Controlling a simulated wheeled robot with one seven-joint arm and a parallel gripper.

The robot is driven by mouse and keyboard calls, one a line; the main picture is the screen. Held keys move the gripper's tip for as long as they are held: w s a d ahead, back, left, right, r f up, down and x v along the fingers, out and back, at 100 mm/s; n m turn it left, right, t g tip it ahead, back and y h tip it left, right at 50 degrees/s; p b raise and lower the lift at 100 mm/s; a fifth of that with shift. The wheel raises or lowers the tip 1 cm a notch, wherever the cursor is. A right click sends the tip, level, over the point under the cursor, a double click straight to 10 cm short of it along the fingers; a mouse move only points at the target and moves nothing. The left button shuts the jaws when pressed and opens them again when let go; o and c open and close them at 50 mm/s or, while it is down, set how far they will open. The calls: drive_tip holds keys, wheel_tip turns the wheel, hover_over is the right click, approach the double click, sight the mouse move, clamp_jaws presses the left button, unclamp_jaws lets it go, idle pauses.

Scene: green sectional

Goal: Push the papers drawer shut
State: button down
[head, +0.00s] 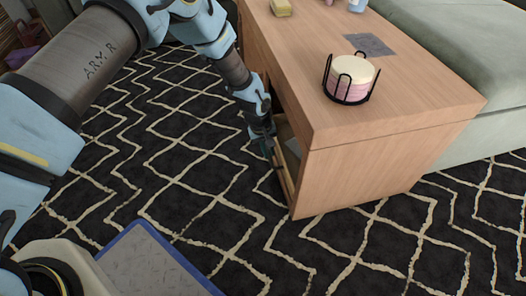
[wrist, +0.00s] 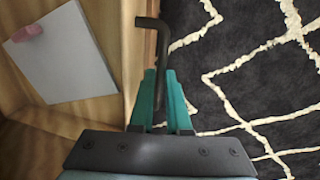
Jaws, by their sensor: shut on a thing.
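The papers drawer (head: 283,178) is partly open on the left side of the wooden table (head: 375,165). In the wrist view, the drawer (wrist: 108,20) holds white paper (wrist: 62,60) with a small pink thing (wrist: 27,34) on it. A dark bar handle (wrist: 150,22) runs along the outside of the drawer front. My gripper (head: 265,148) is low beside the drawer front. In the wrist view, the teal fingers of my gripper (wrist: 162,73) are shut on the handle. The head view hides much of the drawer behind the tabletop and my arm.
A black holder with round coasters (head: 350,78), a grey square (head: 369,45) and a yellow block (head: 281,8) are on the tabletop. A green sofa (head: 440,40) stands behind at right. The patterned rug (head: 180,150) is clear left of the drawer.

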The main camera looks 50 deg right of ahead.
drive_tip(key=c, duration=0.9)
unclamp_jaws()
drive_tip(key=r+p, duration=0.1)
drive_tip(key=r, duration=0.2)
drive_tip(key=a+r+p, duration=0.1)
drive_tip(key=r+p, duration=0.1)
drive_tip(key=r, duration=0.2)
drive_tip(key=w+r+p, duration=0.1)
drive_tip(key=r, duration=0.2)
drive_tip(key=shift+w+a+r, duration=0.1)
drive_tip(key=shift+a+r, duration=0.2)
